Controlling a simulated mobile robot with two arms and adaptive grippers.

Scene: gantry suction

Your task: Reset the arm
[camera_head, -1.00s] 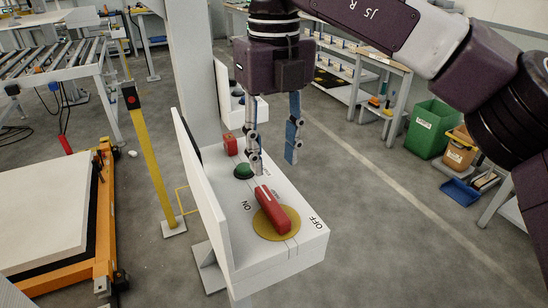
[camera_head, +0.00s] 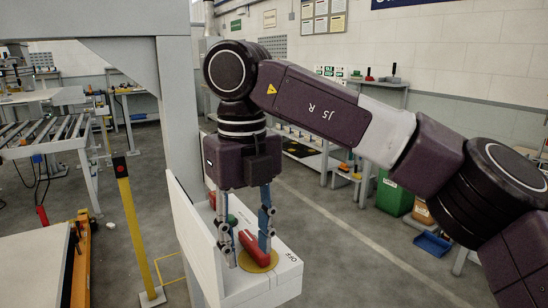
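A white control box (camera_head: 262,285) with a white back plate stands at the centre. On its top is a red switch handle (camera_head: 252,246) on a yellow round plate (camera_head: 272,262), with an OFF label to its right. My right gripper (camera_head: 247,254) points down over the box from the arm above. Its two fingers are apart, one to the left of the handle and one in front of its right side. I cannot tell whether they touch it. A green button (camera_head: 232,220) is partly hidden behind the fingers. My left gripper is not in view.
A grey post (camera_head: 178,115) rises behind the box. A yellow post (camera_head: 134,230) and an orange-framed platform (camera_head: 40,262) stand at left. Green (camera_head: 393,194) and orange bins are at right. The floor right of the box is clear.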

